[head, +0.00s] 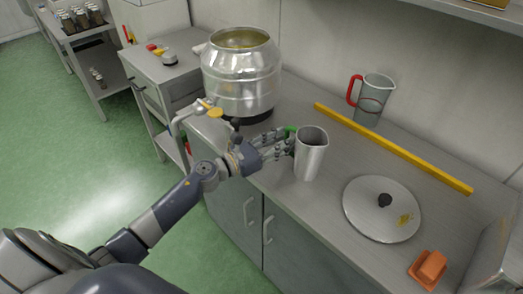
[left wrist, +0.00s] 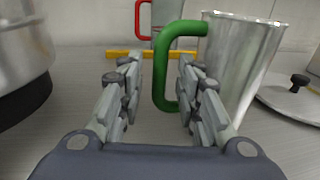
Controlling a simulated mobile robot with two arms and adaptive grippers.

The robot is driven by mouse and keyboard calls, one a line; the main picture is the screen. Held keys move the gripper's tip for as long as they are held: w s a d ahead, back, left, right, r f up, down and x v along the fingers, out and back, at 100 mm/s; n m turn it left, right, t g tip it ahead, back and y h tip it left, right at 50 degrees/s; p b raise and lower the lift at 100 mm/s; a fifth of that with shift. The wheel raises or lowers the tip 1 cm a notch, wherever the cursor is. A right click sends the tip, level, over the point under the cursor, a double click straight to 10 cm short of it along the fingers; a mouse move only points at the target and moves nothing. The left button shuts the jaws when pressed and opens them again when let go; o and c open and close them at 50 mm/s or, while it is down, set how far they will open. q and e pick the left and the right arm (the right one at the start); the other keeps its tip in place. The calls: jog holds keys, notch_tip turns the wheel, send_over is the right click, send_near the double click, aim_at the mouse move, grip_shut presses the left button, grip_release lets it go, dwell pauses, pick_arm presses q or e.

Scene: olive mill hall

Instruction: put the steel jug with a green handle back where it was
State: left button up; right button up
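The steel jug (head: 310,157) with a green handle (head: 291,129) stands upright on the grey counter. In the left wrist view the jug (left wrist: 236,65) is at the right and its green handle (left wrist: 161,75) points toward me. My left gripper (head: 284,141) is at the handle side of the jug. In the left wrist view its two fingers (left wrist: 158,92) are apart, with the handle between them, nearer the right finger. I cannot tell whether that finger touches it. My right gripper is not in view.
A large steel pot (head: 241,80) stands left of the jug. Behind are a yellow bar (head: 390,148) and a jug with a red handle (head: 372,100). A round lid (head: 365,210) and an orange object (head: 428,269) lie to the right. Counter is bare between jug and bar.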

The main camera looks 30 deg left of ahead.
pick_arm(q)
jog(key=b+v, duration=0.2)
jog(key=v, duration=0.6)
jog(key=shift+f, duration=0.1)
jog(key=shift+s+a+r, duration=0.2)
jog(key=shift+s+a, duration=0.2)
jog(key=shift+s, duration=0.15)
dwell(0.9)
